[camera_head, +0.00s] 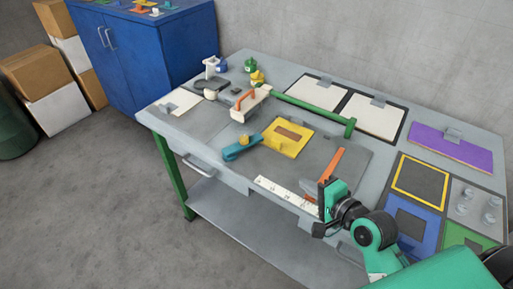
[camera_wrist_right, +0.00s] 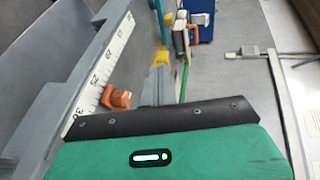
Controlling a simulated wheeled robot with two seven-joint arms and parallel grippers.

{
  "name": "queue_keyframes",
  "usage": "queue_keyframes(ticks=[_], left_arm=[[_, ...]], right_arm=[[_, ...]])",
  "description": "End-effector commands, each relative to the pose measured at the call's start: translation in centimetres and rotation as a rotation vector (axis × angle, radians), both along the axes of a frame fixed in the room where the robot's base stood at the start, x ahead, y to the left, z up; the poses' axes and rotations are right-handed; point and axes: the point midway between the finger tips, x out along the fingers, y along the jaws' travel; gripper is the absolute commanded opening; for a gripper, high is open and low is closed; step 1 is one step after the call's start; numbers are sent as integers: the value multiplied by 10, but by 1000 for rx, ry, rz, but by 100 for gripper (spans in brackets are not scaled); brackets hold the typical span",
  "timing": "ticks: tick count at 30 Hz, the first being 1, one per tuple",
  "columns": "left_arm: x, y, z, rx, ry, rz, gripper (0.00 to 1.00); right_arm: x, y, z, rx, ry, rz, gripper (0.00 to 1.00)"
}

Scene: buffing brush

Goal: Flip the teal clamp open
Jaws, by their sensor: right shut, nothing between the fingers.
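A teal part, likely the same clamp, shows at the top of the right wrist view (camera_wrist_right: 158,12). My right gripper (camera_head: 326,192) is shut and empty near the bench's front edge, beside an orange bar. It is to the right of the clamp and well apart from it. My left gripper is not in view.
A white ruler (camera_head: 287,194) runs along the front edge. The yellow plate (camera_head: 288,137) and the orange bar (camera_head: 332,163) lie between clamp and gripper. A brush-like block with orange handle (camera_head: 246,103) and a green rail (camera_head: 312,108) lie behind.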

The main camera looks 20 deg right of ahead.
Motion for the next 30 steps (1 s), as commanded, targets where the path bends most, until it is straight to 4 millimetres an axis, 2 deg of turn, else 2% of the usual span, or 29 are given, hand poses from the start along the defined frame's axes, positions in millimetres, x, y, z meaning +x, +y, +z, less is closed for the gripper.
queue_keyframes(ticks=[9, 14, 24, 30], left_arm=[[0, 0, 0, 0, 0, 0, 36], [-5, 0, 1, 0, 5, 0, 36], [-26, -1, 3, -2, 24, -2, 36], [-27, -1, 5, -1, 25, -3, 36]], right_arm=[[1, 0, 0, 2, 0, -2, 0], [11, 2, -3, 1, -1, -1, 0], [67, 20, -21, 1, 0, -1, 0], [105, 32, -33, 0, 0, 0, 0]])
